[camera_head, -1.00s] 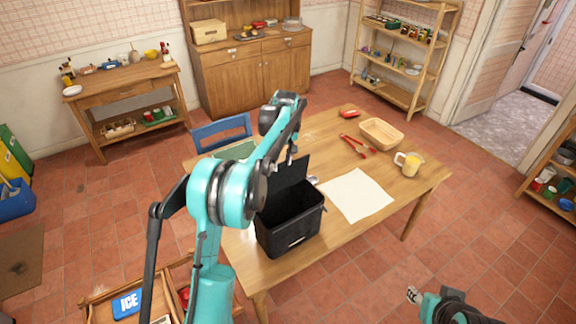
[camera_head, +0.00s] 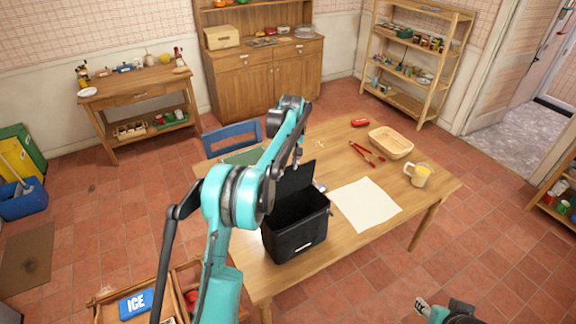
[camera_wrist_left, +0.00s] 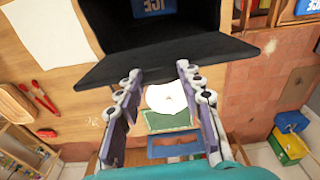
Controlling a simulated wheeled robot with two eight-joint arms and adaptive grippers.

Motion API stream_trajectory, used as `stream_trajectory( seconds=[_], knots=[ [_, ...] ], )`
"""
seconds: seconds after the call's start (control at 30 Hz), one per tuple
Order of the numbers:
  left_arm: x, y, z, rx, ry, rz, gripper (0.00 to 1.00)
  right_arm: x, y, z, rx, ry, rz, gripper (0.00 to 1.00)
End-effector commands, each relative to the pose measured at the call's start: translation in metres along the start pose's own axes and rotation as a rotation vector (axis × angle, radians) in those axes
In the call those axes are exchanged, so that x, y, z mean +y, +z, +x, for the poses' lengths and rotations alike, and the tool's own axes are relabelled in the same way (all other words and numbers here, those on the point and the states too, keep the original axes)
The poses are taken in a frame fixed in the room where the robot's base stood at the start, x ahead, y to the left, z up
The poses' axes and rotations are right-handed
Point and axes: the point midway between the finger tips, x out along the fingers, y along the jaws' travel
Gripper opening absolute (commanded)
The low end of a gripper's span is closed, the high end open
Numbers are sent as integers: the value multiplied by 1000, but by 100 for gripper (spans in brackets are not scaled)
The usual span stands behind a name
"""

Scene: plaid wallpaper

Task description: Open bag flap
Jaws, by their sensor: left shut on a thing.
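A black bag (camera_head: 296,238) stands upright on the wooden table, its top open. Its flap (camera_head: 297,179) is raised at the back edge. In the left wrist view the flap (camera_wrist_left: 165,60) spans the picture as a dark panel, with a blue ICE pack (camera_wrist_left: 152,7) beyond it inside the bag. My left gripper (camera_wrist_left: 158,74) is at the flap's free edge and is shut on it, its fingers well apart across the edge.
A blue chair (camera_head: 232,137) stands behind. A wooden crate with an ICE pack (camera_head: 136,304) is at lower left.

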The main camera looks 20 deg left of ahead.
Motion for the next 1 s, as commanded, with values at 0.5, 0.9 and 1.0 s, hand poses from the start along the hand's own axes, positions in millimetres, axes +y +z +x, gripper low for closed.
stream_trajectory(
  seconds=[0.5, 0.9, 1.0],
  knots=[
    [-1, 0, 1, 1, -1, -1, 0, 0, 0, 0, 0, 0, 0, 40],
    [0, 0, 0, 0, 0, -1, 59, 0, 0, 0, 0, 0, 0, 40],
    [0, 0, -2, 0, 0, -1, 59, 0, 0, 0, 0, 0, 0, 40]
  ],
)
